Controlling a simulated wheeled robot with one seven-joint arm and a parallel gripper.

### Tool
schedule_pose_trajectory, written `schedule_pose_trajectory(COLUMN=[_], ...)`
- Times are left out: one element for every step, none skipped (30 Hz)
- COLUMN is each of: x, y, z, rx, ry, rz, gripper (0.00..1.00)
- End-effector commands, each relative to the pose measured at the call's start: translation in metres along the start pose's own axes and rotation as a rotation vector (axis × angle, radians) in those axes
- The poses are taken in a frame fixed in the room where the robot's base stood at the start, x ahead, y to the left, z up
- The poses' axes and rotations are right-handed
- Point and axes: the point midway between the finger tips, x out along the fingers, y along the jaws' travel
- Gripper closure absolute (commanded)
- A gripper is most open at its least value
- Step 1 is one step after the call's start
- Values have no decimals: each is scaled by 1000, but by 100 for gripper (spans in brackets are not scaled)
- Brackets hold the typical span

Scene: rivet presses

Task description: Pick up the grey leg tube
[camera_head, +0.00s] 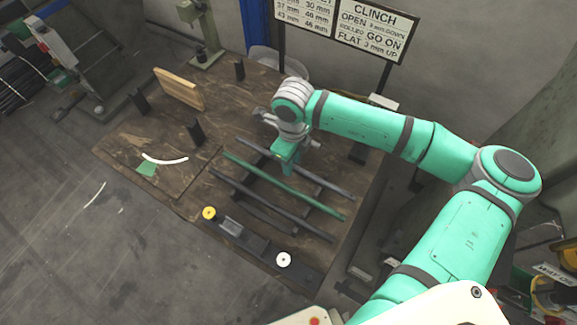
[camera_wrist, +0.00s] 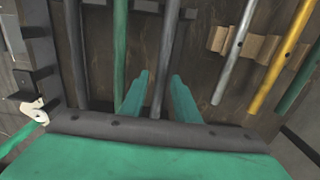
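The grey leg tube (camera_head: 325,184) lies on the wooden bench in the head view, the rearmost of three roughly parallel tubes there. My gripper (camera_head: 285,164) is over the bench above the tubes, pointing down. In the wrist view my gripper (camera_wrist: 160,92) is open, with its two green fingers apart. A grey tube (camera_wrist: 167,55) runs lengthwise through the gap between the fingers. I cannot tell whether the fingertips are level with it or still above it. Part of the tube is hidden by the gripper.
A green tube (camera_head: 288,188) and a dark tube (camera_head: 270,205) lie beside it. The wrist view also shows a silver tube (camera_wrist: 234,52) and a yellow tube (camera_wrist: 284,58) to the right. A wooden block (camera_head: 179,90) and dark upright posts stand on the bench's left part.

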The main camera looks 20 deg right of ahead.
Motion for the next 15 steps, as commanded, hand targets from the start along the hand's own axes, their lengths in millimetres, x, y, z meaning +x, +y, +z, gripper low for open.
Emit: schedule_pose_trajectory(x=[0, 0, 0, 0, 0, 0, 0, 0, 0, 0, 0, 0, -1, -1, -3], y=[0, 0, 0, 0, 0, 0, 0, 0, 0, 0, 0, 0, 0, 0, 0], z=[0, 0, 0, 0, -1, -1, -1, -1, -1, -1, -1, -1, -1, -1, -1], rx=[1, 1, 1, 1, 1, 1, 1, 2, 2, 2, 2, 2, 2, 2, 1], ry=[0, 0, 0, 0, 0, 0, 0, 0, 0, 0, 0, 0, 0, 0, 0], rz=[0, 0, 0, 0, 0, 0, 0, 0, 0, 1, 1, 1, 1, 0, 0], gripper=[85, 92, 100, 100, 100, 100, 100, 100, 100, 100, 100, 100, 100, 100, 100])
